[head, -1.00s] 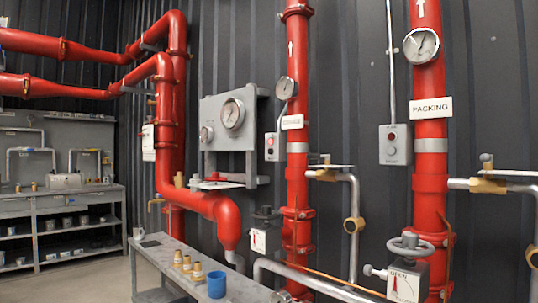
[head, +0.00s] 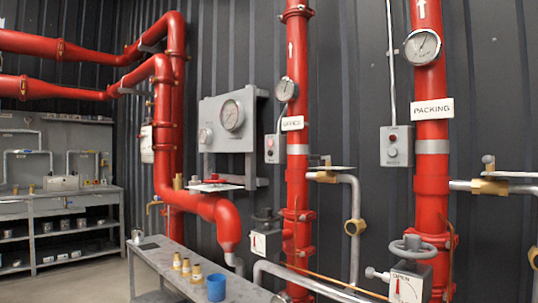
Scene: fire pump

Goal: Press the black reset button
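A grey control box (head: 397,146) is mounted on the dark wall left of the red pipe labelled PACKING. It has a red element near its top and a small dark round button (head: 392,152) below. A second grey control box (head: 274,148) is on the wall left of the middle red pipe. It also has a red element, and its lower details are too small to tell. I cannot tell which box carries the black reset button. Neither of my grippers is in view.
Red vertical pipes (head: 431,165) with gauges stand beside the boxes. A valve handwheel (head: 411,248) and silver pipes stick out at lower right. A grey bench (head: 165,262) holds brass fittings (head: 186,266) and a blue cup (head: 216,287). Open floor shows at lower left.

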